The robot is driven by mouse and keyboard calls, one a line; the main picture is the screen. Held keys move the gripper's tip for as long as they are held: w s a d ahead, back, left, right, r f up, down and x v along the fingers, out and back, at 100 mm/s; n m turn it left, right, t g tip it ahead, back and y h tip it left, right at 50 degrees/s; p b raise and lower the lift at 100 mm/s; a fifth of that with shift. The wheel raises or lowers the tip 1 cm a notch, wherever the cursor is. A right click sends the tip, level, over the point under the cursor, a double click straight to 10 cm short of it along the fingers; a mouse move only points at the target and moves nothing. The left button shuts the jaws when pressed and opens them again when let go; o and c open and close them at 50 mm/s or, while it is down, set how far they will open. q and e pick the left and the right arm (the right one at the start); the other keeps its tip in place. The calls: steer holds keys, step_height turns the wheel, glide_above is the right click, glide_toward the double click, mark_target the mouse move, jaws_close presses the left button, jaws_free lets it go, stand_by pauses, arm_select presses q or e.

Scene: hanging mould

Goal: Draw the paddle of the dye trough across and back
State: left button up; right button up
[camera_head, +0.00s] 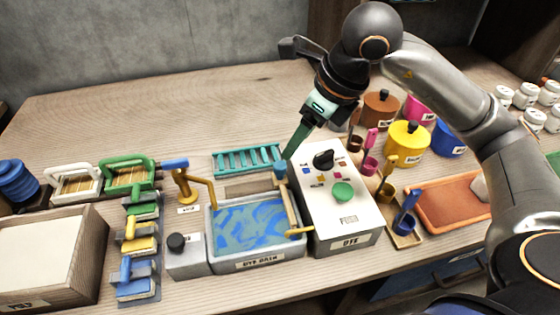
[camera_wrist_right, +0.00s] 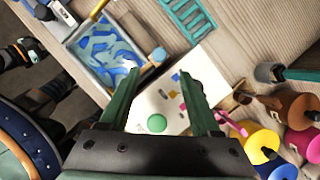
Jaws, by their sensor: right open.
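The dye trough (camera_head: 258,263) is a grey basin holding blue and green-grey swirled liquid; it also shows in the right wrist view (camera_wrist_right: 82,58). Its paddle (camera_head: 291,208) is a pale wooden bar lying across the trough's right end. A blue knob (camera_head: 280,169) is at the bar's far end, and it shows in the wrist view (camera_wrist_right: 158,54). My right gripper (camera_head: 291,151) has green fingers, points down and is above and behind the knob. In the wrist view the gripper (camera_wrist_right: 158,77) is open and empty, apart from the paddle. My left gripper is not seen in the head view.
A white dye box (camera_head: 346,221) with a black knob and green button stands right of the trough. A brass tap (camera_head: 184,188) is at its left, a teal rack (camera_head: 246,160) behind. Coloured pots, including a yellow one (camera_head: 407,145), and small cups crowd the right.

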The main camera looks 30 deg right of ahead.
mark_target(281, 165)
steer(key=x, duration=0.9)
jaws_close()
stand_by(1.2)
